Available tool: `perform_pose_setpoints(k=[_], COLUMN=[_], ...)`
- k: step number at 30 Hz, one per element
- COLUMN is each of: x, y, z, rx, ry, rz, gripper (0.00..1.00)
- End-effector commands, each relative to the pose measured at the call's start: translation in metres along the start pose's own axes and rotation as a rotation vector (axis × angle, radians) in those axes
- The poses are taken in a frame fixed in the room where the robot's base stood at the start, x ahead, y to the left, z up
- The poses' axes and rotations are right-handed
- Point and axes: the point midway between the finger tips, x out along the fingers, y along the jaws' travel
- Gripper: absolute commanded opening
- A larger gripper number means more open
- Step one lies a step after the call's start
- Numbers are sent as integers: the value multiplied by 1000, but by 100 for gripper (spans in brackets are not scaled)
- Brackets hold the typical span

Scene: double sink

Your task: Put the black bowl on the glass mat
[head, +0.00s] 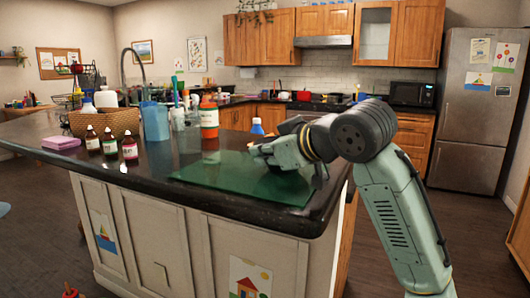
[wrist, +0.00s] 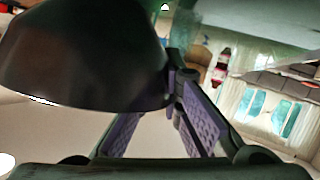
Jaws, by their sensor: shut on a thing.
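The black bowl (wrist: 80,60) fills the upper left of the wrist view, dark and smooth, with its edge between my fingertips. My gripper (wrist: 177,88) is shut on it. In the head view my gripper (head: 258,150) is over the right part of the green glass mat (head: 215,178), on the dark island counter. The bowl is mostly hidden there by my gripper and arm, so I cannot tell whether it touches the mat.
Several bottles stand behind and left of the mat, including an orange-labelled one (head: 209,118) and a blue-capped one (head: 257,128). A blue pitcher (head: 155,122), small dark bottles (head: 110,143), a wicker basket (head: 104,123) and a pink sponge (head: 61,143) are further left.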

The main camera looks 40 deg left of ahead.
Motion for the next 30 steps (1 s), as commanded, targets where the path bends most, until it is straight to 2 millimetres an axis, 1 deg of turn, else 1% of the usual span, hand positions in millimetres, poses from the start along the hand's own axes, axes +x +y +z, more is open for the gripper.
perform_pose_setpoints(k=[1,9,17,20,23,26,30], x=[0,0,0,-2,-13,-31,-63], y=[0,0,0,1,1,1,1], z=[0,0,0,-4,-2,-2,-1], rx=[0,0,0,0,1,0,0], ry=[0,0,0,0,2,3,1], rz=[0,0,0,1,2,4,4], gripper=[9,27,27,27,27,27,27])
